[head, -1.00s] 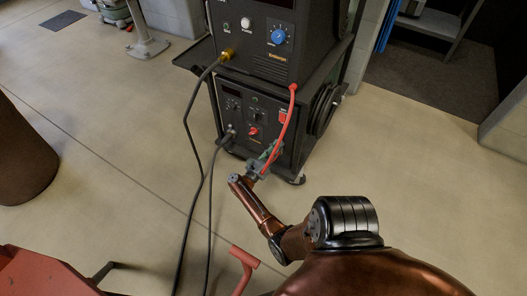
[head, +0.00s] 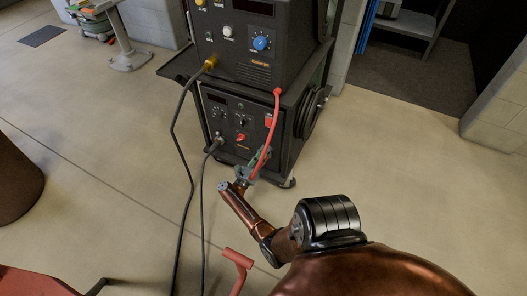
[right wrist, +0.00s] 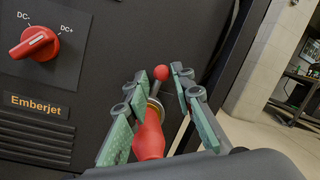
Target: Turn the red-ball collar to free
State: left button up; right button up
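The red-ball collar shows in the right wrist view as a small red ball (right wrist: 161,73) above a brass-coloured collar (right wrist: 154,106). Below it is a thick red cable plug (right wrist: 150,138) at the dark front panel of the lower machine. My right gripper (right wrist: 160,82) is open, with one green-padded finger on each side of the ball and plug. I cannot tell whether either finger touches them. In the head view my right gripper (head: 247,172) is at the lower right of the lower machine (head: 221,112). The collar is too small to make out there. My left gripper is not in view.
A red cable (head: 269,132) runs from the upper machine (head: 244,45) down to my right gripper. Dark cables (head: 177,160) hang at the left. A red switch (right wrist: 35,42) marked DC- and DC+ is left of the gripper. Bare floor (head: 380,160) lies to the right.

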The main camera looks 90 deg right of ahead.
jog(key=shift+w+r, duration=0.15)
jog(key=shift+w, duration=0.1)
jog(key=v, duration=1.2)
jog(key=shift+s, duration=0.1)
